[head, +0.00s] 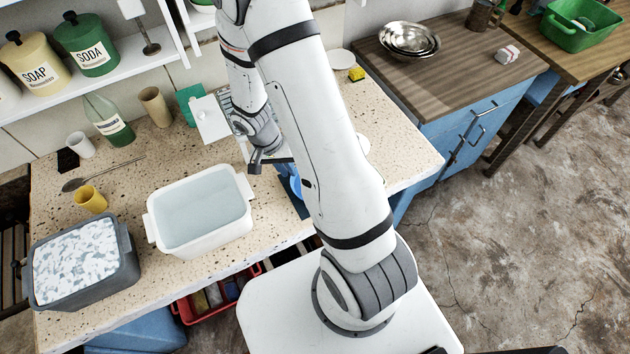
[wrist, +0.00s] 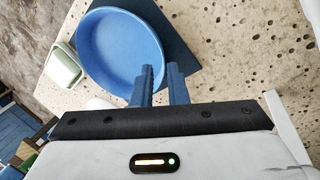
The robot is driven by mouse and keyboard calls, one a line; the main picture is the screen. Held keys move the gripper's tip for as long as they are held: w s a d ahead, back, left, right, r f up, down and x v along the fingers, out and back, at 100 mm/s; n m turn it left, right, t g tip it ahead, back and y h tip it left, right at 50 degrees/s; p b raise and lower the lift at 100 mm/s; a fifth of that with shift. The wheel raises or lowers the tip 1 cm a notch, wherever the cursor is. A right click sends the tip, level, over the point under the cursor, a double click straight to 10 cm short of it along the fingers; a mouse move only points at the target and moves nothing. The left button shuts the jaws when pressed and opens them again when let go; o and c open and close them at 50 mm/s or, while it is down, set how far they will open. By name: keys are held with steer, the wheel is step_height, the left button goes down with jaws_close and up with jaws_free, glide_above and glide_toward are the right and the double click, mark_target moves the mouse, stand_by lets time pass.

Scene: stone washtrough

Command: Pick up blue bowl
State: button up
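The blue bowl (wrist: 120,50) stands upright and looks empty in the wrist view, on a dark blue mat (wrist: 185,60). In the head view my arm hides most of the bowl (head: 294,187); a strip of it shows beside the arm, with a corner of the mat below. My gripper (wrist: 160,72) is open with a narrow gap, at the bowl's rim. One finger overlaps the bowl and the other lies over the mat just outside it. I cannot tell how far the fingertips are above the rim. In the head view my gripper (head: 256,166) is partly hidden.
A white tub of water (head: 200,210) stands left of the bowl, with a grey tub (head: 85,262) beyond it. A yellow cup (head: 90,199), green bottle (head: 108,122) and tan cup (head: 155,106) stand on the speckled counter. A shelf with canisters (head: 88,45) hangs above.

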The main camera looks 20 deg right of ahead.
steer(key=shift+x, duration=1.7)
jaws_close()
